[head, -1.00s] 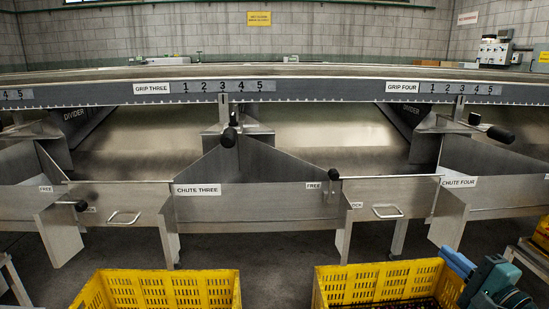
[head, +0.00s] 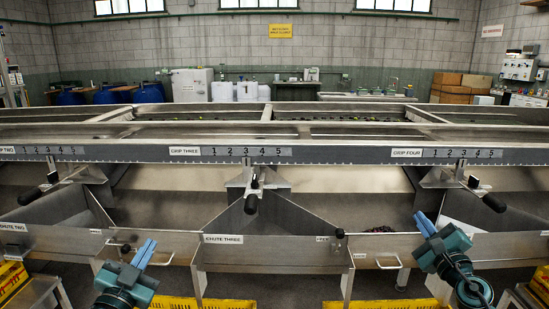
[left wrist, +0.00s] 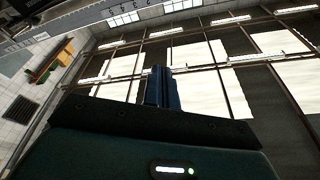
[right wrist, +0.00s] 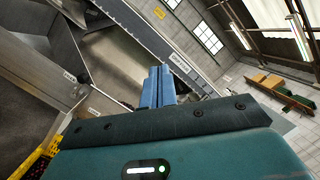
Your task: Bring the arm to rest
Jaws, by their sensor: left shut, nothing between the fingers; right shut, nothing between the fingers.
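My left gripper (head: 145,252) is at the lower left of the head view, in front of the metal panel left of chute three. Its blue fingers are together and hold nothing; they also show in the left wrist view (left wrist: 158,87), against the ceiling. My right gripper (head: 425,224) is at the lower right of the head view, tilted up to the left in front of the panel right of chute three. Its blue fingers are together and empty in the right wrist view (right wrist: 157,87). Both grippers appear raised above the yellow crates.
The roller sizer's long scale rail (head: 340,155) runs across the view. Below it are chute three (head: 270,252) and black-knobbed levers, one knob (head: 251,204) sticking out at the middle. Yellow crates (head: 225,304) stand along the bottom edge. Drums and cartons line the back wall.

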